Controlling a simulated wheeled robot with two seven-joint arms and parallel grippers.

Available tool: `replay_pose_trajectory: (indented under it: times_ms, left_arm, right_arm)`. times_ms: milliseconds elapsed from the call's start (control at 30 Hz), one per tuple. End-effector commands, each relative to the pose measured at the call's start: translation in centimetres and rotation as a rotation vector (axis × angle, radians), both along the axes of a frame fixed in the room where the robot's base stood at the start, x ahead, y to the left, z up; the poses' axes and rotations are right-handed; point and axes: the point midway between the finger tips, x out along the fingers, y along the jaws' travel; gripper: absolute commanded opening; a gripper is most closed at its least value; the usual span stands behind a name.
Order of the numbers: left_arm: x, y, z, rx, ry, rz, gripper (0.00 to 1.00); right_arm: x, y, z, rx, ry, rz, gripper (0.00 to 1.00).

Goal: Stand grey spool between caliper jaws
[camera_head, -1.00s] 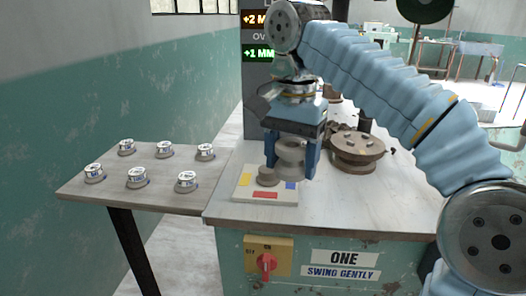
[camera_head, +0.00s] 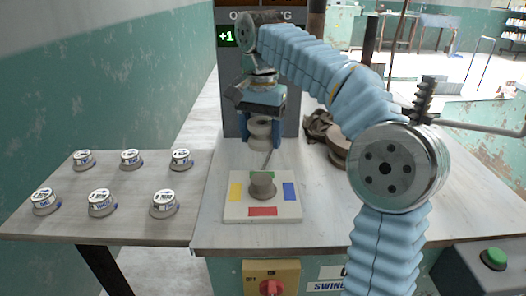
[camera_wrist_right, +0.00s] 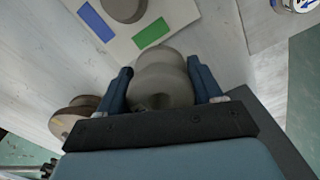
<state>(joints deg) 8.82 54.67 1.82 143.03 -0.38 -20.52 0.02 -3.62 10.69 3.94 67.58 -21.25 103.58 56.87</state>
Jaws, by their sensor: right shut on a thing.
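The grey spool (camera_head: 259,132) is between the fingers of my right gripper (camera_head: 262,138), behind the white plate in the head view. In the right wrist view the spool (camera_wrist_right: 162,82) sits between the two blue fingers of my right gripper (camera_wrist_right: 163,86), which are shut on it. The spool looks upright in the head view; I cannot tell whether its base touches the bench. I cannot make out the caliper jaws for sure. My left gripper is not in view.
A white plate (camera_head: 235,211) with coloured patches bears a grey round piece (camera_head: 262,186). Brown wheel-like pieces (camera_head: 338,148) lie right of the gripper. Several labelled pucks (camera_head: 99,202) stand on the side table (camera_head: 128,223). A grey column (camera_head: 232,72) with a lit display rises behind.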

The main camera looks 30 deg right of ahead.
Motion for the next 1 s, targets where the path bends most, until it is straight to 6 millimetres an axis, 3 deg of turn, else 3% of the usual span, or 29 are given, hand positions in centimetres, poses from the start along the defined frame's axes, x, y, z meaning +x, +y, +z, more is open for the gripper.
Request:
replay_pose_trajectory:
  times_ms: [200, 367, 600, 967, 1000]
  left_arm:
    - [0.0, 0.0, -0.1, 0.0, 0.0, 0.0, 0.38]
    - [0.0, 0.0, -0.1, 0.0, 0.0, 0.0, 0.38]
    - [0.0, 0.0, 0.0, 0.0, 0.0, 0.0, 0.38]
    - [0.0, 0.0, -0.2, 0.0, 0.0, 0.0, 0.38]
    - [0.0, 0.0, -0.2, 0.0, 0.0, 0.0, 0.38]
  right_arm:
    - [1.8, -1.6, -3.0, 0.0, 0.001, 0.0, 0.25]
    - [2.4, -2.1, -4.0, 0.0, 0.001, -0.001, 0.25]
    - [2.7, -2.4, -7.3, 0.001, 0.001, 0.0, 0.25]
    - [2.7, -2.4, -7.8, 0.001, -0.001, 0.0, 0.25]
    - [2.7, -2.4, -7.9, 0.001, 0.001, 0.0, 0.67]
